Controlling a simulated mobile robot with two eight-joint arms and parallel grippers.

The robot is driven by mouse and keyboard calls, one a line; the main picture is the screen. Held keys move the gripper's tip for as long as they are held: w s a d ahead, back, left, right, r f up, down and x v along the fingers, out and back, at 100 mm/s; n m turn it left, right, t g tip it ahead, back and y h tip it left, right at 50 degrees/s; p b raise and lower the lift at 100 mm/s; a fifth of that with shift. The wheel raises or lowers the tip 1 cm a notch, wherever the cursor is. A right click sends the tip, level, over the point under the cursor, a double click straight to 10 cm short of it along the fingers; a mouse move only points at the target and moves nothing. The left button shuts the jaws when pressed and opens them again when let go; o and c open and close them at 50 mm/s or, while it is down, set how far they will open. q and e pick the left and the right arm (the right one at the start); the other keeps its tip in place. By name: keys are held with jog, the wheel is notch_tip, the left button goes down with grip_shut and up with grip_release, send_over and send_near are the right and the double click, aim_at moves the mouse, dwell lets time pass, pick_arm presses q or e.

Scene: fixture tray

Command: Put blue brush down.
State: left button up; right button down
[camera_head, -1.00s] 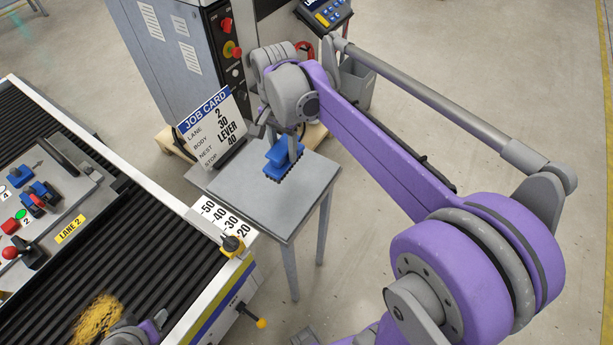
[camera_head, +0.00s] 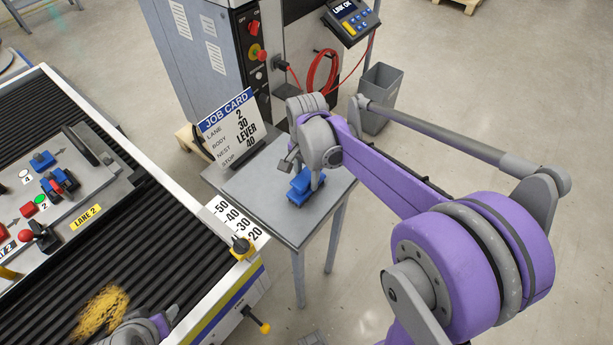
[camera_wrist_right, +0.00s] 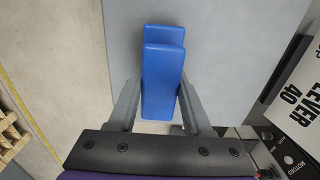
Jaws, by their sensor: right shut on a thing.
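The blue brush (camera_head: 301,192) is over the small grey side table (camera_head: 260,210) in the head view, at or very near its top; I cannot tell whether it touches. My right gripper (camera_head: 309,181) is shut on it from above. In the right wrist view, the blue brush (camera_wrist_right: 163,85) sits between the two grey fingers of the right gripper (camera_wrist_right: 160,105), with the table top behind it. The bristles are hidden here. Only a piece of what looks like my left arm shows at the bottom left of the head view; its gripper does not show.
A job card (camera_head: 232,127) stands at the table's back left edge. The conveyor (camera_head: 170,240), with a fixture tray (camera_head: 100,190) and a yellow pile (camera_head: 101,311), lies to the left. A control cabinet (camera_head: 205,60) and grey bin (camera_head: 380,97) are behind. The table's front is clear.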

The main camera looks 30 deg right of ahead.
pick_arm(q)
jog(key=shift+f, duration=0.1)
pick_arm(e)
jog(key=shift+f, duration=0.1)
jog(key=shift+c, duration=1.6)
grip_release()
